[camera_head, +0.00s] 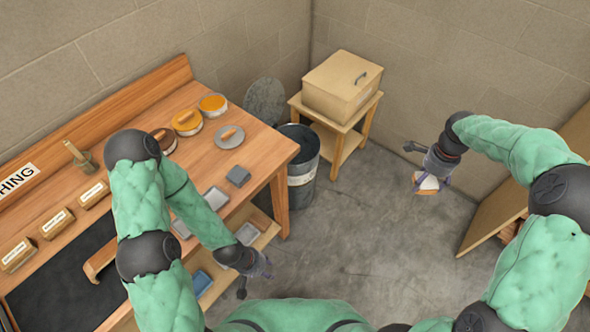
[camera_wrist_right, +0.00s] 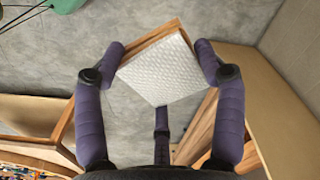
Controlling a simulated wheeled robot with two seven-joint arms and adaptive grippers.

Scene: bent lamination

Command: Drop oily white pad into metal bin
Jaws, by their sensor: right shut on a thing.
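My right gripper (camera_head: 428,186) is shut on the white pad (camera_head: 429,181), held in the air over the floor at the right. In the right wrist view the pad (camera_wrist_right: 160,70) shows a white, textured face and a brown, wood-like edge, between two purple fingers. Oil on it cannot be made out. The metal bin (camera_head: 307,178) is a dark, open-topped drum with a pale label, standing on the floor beside the workbench, well left of the pad. Its inside looks dark. My left gripper (camera_head: 255,278) is open and empty near the bench's front right.
The wooden workbench (camera_head: 255,140) carries tins, a grey plate, small blocks and a dark mat. A beige box (camera_head: 342,86) sits on a small stand behind the bin. A round grey disc (camera_head: 265,101) leans by the wall. Open floor lies between bin and right gripper; wooden furniture (camera_head: 497,215) stands right.

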